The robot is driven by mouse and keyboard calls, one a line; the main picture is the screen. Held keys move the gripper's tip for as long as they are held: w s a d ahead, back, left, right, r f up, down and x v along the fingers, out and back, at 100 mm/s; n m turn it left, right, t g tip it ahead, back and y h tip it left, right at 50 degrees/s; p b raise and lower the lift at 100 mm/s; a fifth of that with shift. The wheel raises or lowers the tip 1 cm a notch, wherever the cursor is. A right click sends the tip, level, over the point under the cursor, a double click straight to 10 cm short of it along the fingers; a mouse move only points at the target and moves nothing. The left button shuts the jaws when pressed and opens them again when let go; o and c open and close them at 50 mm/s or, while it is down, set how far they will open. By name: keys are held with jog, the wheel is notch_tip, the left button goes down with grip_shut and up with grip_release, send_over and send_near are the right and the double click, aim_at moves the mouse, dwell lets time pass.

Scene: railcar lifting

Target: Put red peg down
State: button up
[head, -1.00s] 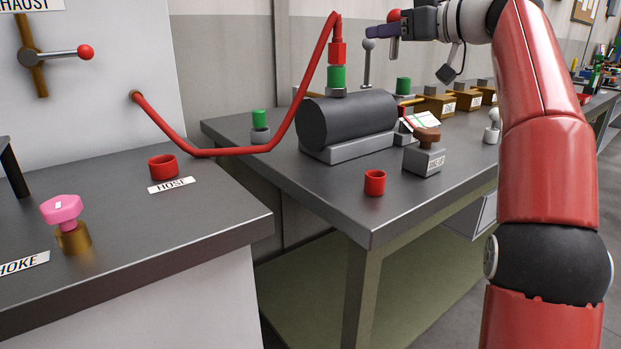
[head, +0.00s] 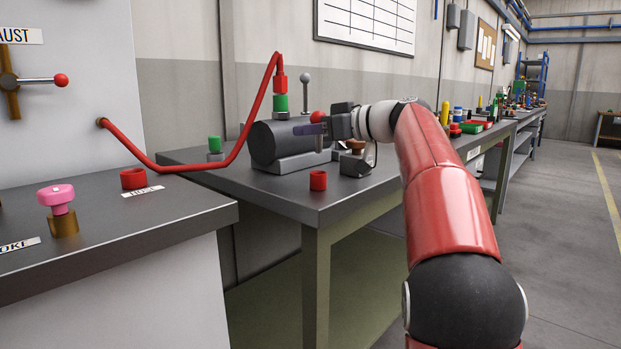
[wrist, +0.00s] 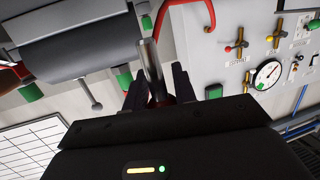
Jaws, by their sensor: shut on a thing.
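My gripper (head: 312,129) is shut on the red peg (head: 317,117). The peg's red ball head shows above the fingers in the head view. In the wrist view its grey metal shaft (wrist: 151,65) sticks out between the two dark fingers (wrist: 160,90), and part of the red head shows low between them. In the head view the gripper is in front of the right end of the dark cylinder (head: 275,145), above the bench. A red open cup (head: 318,180) stands on the bench near its front edge, below the gripper and apart from it.
A red hose (head: 205,167) runs from the left panel to the green fitting (head: 281,103) on the cylinder. Another red cup (head: 133,178) and a pink knob (head: 56,195) are on the left counter. A brown-topped block (head: 356,160) stands close to my wrist. Bare bench (head: 270,187) surrounds the front cup.

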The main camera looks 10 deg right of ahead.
jog(key=shift+f+b, duration=0.65)
jog(key=shift+f, duration=2.8)
jog(key=shift+f, duration=0.15)
jog(key=o, duration=1)
jog(key=b+v, duration=0.1)
jog(key=v, duration=1.1)
jog(key=shift+d, duration=0.1)
